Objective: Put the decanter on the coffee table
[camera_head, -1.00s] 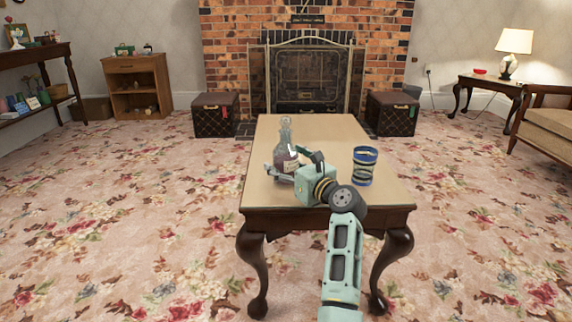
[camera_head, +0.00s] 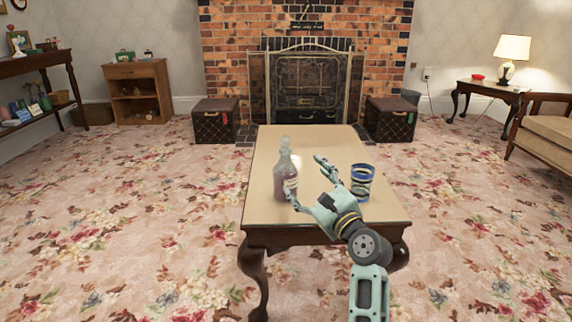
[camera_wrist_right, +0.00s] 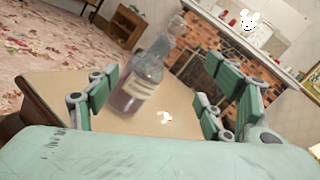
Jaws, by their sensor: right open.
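The decanter (camera_head: 285,175) is a clear glass bottle with dark liquid and a pale label. It stands upright on the left part of the coffee table (camera_head: 265,228). In the right wrist view the decanter (camera_wrist_right: 143,85) shows between the spread fingers, apart from the palm. My right gripper (camera_head: 307,180) is open and empty, just to the right of the decanter, with its fingers pointing towards it. One lower fingertip appears close to the bottle's base; I cannot tell whether it touches. My left gripper is not in view.
A blue-banded cup (camera_head: 362,182) stands on the table just right of my right gripper. The far part of the tabletop is clear. Two dark trunks flank the brick fireplace (camera_head: 307,87). A side table with a lamp (camera_head: 511,58) stands at the right.

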